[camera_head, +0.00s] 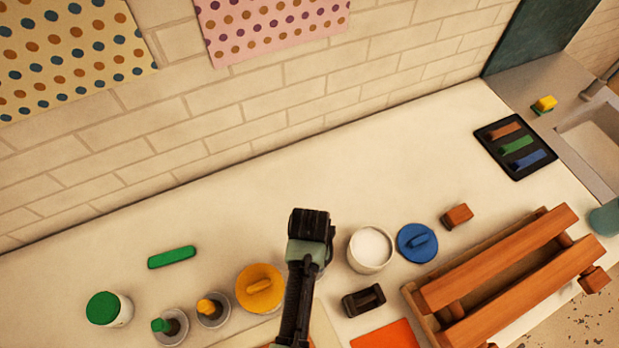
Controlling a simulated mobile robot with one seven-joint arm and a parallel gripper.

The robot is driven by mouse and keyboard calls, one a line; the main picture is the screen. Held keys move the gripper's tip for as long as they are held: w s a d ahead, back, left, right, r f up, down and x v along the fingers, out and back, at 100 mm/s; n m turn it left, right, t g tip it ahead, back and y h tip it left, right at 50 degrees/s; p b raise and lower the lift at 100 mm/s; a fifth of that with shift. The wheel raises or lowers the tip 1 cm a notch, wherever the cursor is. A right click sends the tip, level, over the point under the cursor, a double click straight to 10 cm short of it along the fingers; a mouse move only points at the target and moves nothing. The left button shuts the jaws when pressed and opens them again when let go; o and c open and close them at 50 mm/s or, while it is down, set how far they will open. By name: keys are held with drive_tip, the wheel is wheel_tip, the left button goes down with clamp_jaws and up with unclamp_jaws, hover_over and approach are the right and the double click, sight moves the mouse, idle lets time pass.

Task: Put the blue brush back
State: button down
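I cannot make out a clear blue brush. A round blue piece with a raised grip (417,243), like a lid, lies on the white counter beside an open white pot (370,249). A blue bar (530,158) lies in a black tray (489,134) at the far right, beside a green and a brown bar. Two grey cups (183,336) (222,320) hold a green-handled and a yellow-handled item. My gripper (311,228) is above the middle of the counter, left of the white pot. Its fingertips and anything between them are hidden.
A wooden rack (490,270) stands at the right, with a small brown block (457,216) near it. The counter's back is clear.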

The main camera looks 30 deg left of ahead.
drive_tip(key=shift+f, duration=0.45)
idle(0.3)
unclamp_jaws()
idle(0.4)
drive_tip(key=shift+r, duration=0.15)
idle(0.5)
drive_tip(key=shift+r+p, duration=4.3)
drive_tip(key=shift+r, duration=0.05)
